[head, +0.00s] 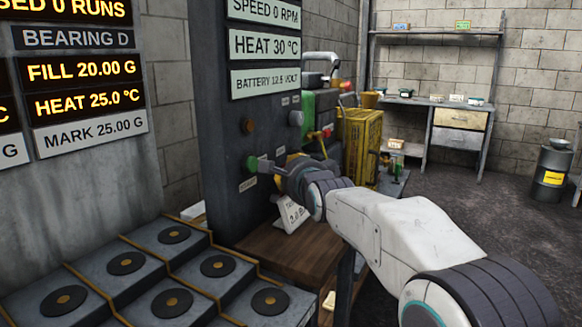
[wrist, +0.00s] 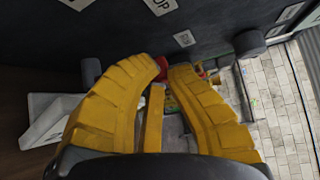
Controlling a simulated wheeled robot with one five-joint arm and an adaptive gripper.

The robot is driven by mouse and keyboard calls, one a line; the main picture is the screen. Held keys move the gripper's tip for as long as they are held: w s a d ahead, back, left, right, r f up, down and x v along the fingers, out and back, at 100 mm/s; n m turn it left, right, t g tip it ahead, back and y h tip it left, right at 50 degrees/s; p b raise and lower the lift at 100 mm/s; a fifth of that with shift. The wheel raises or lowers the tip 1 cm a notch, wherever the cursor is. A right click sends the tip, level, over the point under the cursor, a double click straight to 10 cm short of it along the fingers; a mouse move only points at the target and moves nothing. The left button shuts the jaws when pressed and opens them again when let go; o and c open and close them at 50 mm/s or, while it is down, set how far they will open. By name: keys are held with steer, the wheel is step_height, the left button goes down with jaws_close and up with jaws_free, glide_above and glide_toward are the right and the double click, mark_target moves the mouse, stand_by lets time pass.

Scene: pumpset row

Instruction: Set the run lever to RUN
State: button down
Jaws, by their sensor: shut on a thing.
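The dark control panel (head: 228,75) stands upright, with a green round button (head: 251,164) low on its face. My gripper (head: 272,167) is at the panel face, just right of that button. A small label (head: 247,184) sits below the green button, too small to read.
A yellow can (head: 360,140) stands behind. Floor (head: 470,200) is open at right.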

steer(key=shift+a+f+g, duration=0.1)
steer(key=shift+f+g, duration=0.2)
steer(key=shift+f, duration=0.6)
steer(key=c, duration=1.2)
jaws_free()
steer(key=o, duration=0.4)
steer(key=shift+r, duration=0.3)
steer(key=shift+o, duration=0.2)
steer(key=v, duration=1.2)
steer(key=shift+f, duration=0.15)
steer(key=shift+c, duration=0.4)
